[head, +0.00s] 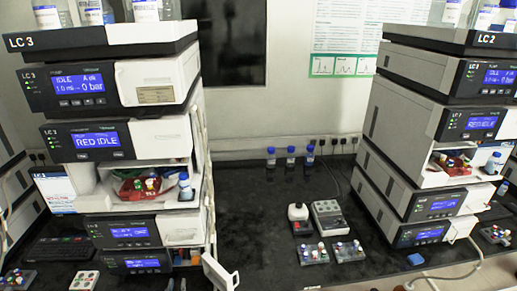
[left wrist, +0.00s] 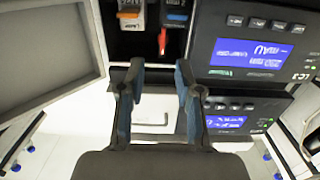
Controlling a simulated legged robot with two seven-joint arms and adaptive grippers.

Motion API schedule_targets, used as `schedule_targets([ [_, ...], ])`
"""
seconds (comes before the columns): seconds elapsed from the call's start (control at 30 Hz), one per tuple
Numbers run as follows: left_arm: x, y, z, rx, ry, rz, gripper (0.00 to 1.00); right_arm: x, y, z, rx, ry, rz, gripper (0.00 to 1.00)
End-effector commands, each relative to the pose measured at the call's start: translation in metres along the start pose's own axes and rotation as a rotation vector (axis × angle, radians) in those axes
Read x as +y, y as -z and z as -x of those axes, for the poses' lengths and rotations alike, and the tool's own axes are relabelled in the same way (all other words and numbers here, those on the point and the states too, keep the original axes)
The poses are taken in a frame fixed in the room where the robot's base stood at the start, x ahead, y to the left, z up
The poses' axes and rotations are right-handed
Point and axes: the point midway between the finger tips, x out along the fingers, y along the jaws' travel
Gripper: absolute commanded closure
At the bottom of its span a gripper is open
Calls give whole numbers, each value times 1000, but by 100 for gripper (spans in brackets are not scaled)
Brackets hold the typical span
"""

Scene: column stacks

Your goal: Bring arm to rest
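My left gripper (left wrist: 159,72) shows in the left wrist view with its two dark fingers apart. Nothing is between the fingertips. It points at an open compartment of an instrument in the LC 3 stack, which appears upside down there. Inside are an orange-marked part (left wrist: 130,14), a blue-marked part (left wrist: 176,14) and a red piece (left wrist: 162,42). A pale, framed door panel (left wrist: 45,50) stands open on the left of that view. In the head view I cannot make out the left gripper clearly. My right gripper is not in view.
The LC 3 stack (head: 120,143) stands left and the LC 2 stack (head: 440,120) right on a black bench (head: 265,230). Its open door (head: 220,272) juts out low. Blue-capped bottles (head: 290,157), a vial device (head: 298,215) and vial racks (head: 348,250) stand between.

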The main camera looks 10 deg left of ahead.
Motion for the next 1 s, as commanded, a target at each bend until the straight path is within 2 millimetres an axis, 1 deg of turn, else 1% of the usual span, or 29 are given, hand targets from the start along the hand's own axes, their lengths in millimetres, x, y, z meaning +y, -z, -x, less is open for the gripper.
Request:
schedule_targets([
  [0.07,11,-15,18,-93,-25,-23,66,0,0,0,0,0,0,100],
  [0.17,32,-42,59,-289,-73,-69,66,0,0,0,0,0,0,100],
  [0.2,42,-54,82,-382,-96,-90,66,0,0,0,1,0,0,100],
  [0.27,54,-68,117,-513,-127,-120,66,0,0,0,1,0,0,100],
  [0.3,60,-76,138,-588,-145,-137,66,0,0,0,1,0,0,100],
  [0.37,68,-83,167,-684,-169,-161,66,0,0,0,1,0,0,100],
  [0.4,72,-86,184,-739,-183,-175,66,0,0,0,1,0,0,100],
  [0.47,76,-90,209,-813,-201,-193,66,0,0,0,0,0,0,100],
  [0.5,78,-92,224,-859,-213,-203,66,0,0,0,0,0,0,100],
  [0.57,81,-94,245,-919,-228,-218,66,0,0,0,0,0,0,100],
  [0.6,82,-94,259,-958,-238,-227,66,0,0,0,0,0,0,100],
  [0.77,86,-93,308,-1094,-274,-261,66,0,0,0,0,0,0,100],
  [0.9,87,-88,349,-1202,-304,-289,66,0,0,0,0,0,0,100],
  [0.93,87,-91,352,-1217,-307,-293,66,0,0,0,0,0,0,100],
  [1.0,88,-112,344,-1223,-304,-293,66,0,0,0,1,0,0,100],
])
